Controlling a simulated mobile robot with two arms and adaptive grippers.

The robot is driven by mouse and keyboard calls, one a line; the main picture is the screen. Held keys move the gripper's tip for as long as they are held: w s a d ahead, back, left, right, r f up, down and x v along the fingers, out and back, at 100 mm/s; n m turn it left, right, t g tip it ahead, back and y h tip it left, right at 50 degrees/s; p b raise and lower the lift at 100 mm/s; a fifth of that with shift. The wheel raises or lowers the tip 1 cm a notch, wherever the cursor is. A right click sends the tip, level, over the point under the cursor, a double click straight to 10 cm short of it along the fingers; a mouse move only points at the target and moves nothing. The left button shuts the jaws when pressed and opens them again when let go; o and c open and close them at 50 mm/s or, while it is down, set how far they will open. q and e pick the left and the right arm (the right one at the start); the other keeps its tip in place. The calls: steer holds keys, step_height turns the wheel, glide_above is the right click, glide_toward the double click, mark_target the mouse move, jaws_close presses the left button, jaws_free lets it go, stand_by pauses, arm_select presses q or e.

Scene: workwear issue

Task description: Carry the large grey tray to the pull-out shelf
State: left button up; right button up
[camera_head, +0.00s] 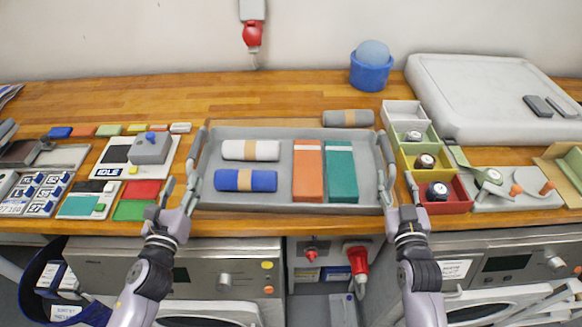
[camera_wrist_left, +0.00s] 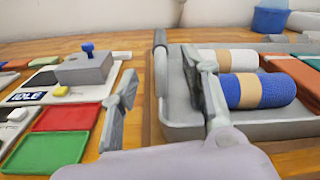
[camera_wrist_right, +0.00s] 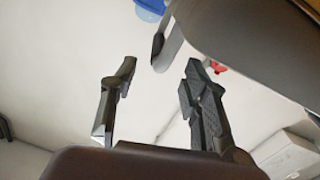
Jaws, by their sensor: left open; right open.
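The large grey tray (camera_head: 270,203) lies on the wooden counter with a raised handle on each short side. It holds a white roll (camera_head: 250,150), a blue roll (camera_head: 245,180), an orange folded piece (camera_head: 308,170) and a green one (camera_head: 341,172). My left gripper (camera_head: 175,197) is open at the tray's left front corner; in the left wrist view (camera_wrist_left: 163,95) one finger is outside the tray and the other over its edge. My right gripper (camera_head: 401,194) is open by the right front corner. I cannot make out whether either touches. I cannot identify the pull-out shelf.
Coloured bins (camera_head: 447,206) stand close right of the tray. A device marked IDLE (camera_head: 117,155) and coloured pads (camera_head: 130,210) lie left. A grey roll (camera_head: 348,118) and blue tub (camera_head: 370,75) are behind. Machines (camera_head: 215,265) stand below the counter's front edge.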

mark_target(190, 163)
arm_select(q)
steer(key=w, duration=0.9)
steer(key=shift+w+d, duration=0.2)
steer(key=shift+d, duration=0.05)
arm_select(e)
steer(key=w, duration=0.9)
steer(key=shift+w+d, duration=0.2)
steer(key=shift+d, duration=0.05)
arm_select(q)
steer(key=shift+c, duration=0.3)
arm_select(e)
steer(key=shift+c, duration=0.3)
arm_select(q)
jaws_close()
arm_select(e)
jaws_close()
arm_select(q)
steer(key=shift+r, duration=0.25)
arm_select(e)
steer(key=shift+r, duration=0.25)
